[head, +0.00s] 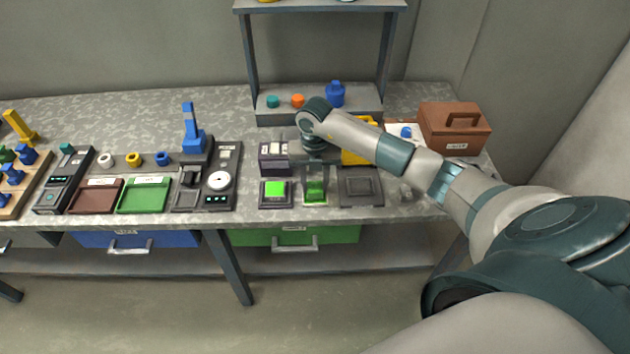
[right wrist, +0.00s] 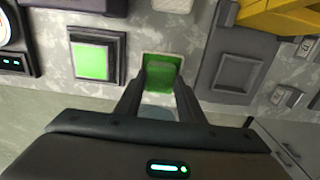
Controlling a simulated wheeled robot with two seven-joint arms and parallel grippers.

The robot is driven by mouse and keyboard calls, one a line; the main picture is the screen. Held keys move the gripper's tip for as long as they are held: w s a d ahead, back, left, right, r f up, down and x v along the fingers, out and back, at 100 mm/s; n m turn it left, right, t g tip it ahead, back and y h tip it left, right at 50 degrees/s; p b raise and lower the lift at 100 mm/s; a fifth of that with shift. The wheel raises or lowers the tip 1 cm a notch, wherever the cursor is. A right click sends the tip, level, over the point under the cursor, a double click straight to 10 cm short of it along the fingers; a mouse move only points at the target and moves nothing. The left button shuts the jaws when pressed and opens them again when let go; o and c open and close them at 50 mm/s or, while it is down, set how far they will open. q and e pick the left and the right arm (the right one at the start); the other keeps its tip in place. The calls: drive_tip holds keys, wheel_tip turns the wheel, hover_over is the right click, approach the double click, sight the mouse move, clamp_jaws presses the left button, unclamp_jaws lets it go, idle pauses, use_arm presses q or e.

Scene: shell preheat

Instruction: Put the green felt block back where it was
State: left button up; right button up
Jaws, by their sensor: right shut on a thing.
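The green felt block (head: 316,197) is at the front of the table, between a lit green square in a dark frame (head: 275,188) and an empty dark grey square pad (head: 361,188). My right gripper (head: 315,183) reaches down over it and is shut on it. In the right wrist view the green block (right wrist: 161,72) sits between the two fingertips (right wrist: 159,80), over a pale square patch on the table. I cannot tell whether its underside touches the surface. The framed green square (right wrist: 91,60) and the grey pad (right wrist: 238,72) lie either side, apart from it. My left gripper is not in view.
A shelf stand (head: 318,92) with a blue bottle (head: 335,94) rises behind. A yellow item (head: 360,152) and a brown toolbox (head: 455,130) stand at the right. A green tray (head: 144,195) and a device with a dial (head: 219,181) are left. Drawers hang below the front edge.

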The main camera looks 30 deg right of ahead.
sight(315, 186)
drive_tip(key=shift+f, duration=0.3)
drive_tip(key=shift+f, duration=0.1)
drive_tip(key=o, duration=0.9)
drive_tip(key=shift+o, duration=0.2)
drive_tip(key=shift+r, duration=0.35)
wheel_tip(315, 186, up, 12)
drive_tip(key=b, duration=0.4)
drive_tip(key=shift+f+b, duration=0.2)
drive_tip(key=shift+b, duration=0.1)
